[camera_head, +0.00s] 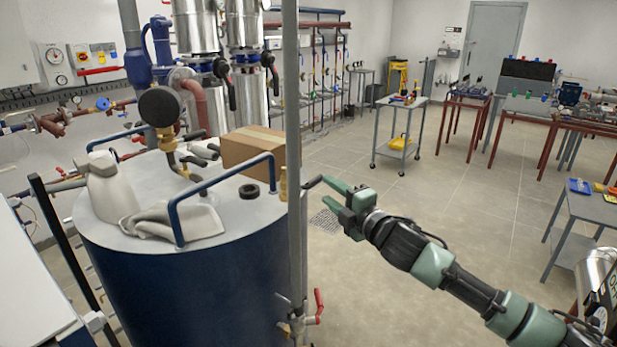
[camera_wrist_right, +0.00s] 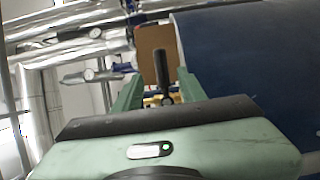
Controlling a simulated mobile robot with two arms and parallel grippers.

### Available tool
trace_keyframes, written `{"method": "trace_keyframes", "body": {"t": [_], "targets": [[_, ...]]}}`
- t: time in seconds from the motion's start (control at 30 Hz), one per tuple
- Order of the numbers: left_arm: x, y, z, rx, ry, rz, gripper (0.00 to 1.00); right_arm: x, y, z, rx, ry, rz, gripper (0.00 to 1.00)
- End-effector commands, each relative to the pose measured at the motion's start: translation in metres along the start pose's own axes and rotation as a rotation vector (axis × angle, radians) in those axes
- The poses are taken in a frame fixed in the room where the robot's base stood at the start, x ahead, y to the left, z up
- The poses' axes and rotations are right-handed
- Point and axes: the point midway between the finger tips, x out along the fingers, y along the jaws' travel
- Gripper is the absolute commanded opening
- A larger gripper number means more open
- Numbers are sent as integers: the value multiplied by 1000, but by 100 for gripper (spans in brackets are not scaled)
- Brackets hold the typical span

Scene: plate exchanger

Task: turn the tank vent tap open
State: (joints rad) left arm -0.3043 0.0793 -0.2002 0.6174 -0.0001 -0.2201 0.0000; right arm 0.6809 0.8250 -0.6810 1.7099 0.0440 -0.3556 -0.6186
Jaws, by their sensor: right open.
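The tank (camera_head: 190,290) is a large dark blue drum with a pale top. At its right edge stands a small brass tap (camera_head: 283,184), which I take for the vent tap, partly hidden by a grey vertical pipe. Its black lever (camera_head: 313,182) sticks out to the right of the pipe. My right gripper (camera_head: 328,196) is open beside the lever's end. In the right wrist view the black lever (camera_wrist_right: 161,68) shows between the two green fingers (camera_wrist_right: 160,86), with brass behind it. Whether a finger touches it I cannot tell. My left gripper is not in view.
The grey vertical pipe (camera_head: 293,120) rises close to my right gripper; a red-handled valve (camera_head: 318,306) sits low on it. A blue rail (camera_head: 215,183), cardboard box (camera_head: 253,148), white bottle (camera_head: 109,190) and cloth (camera_head: 180,218) are on the tank top.

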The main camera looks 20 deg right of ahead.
Motion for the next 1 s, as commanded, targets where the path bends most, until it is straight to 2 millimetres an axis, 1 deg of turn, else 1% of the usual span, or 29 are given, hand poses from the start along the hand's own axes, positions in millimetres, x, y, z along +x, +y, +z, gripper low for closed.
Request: {"method": "trace_keyframes", "body": {"t": [0.2,0.4,0.6,0.87,0.9,0.97,1.0], "targets": [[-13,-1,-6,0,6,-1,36,33,2,0,4,-2,0,41],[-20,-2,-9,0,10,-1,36,59,1,0,4,-2,0,41],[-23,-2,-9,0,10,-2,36,70,0,0,4,-2,0,41],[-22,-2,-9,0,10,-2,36,72,-1,0,3,-1,-1,41],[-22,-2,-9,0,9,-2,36,71,-2,0,3,-1,-1,35],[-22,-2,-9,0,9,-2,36,71,-2,0,3,-2,-1,19],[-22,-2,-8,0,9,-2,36,71,-2,0,3,-2,-1,8]]}}
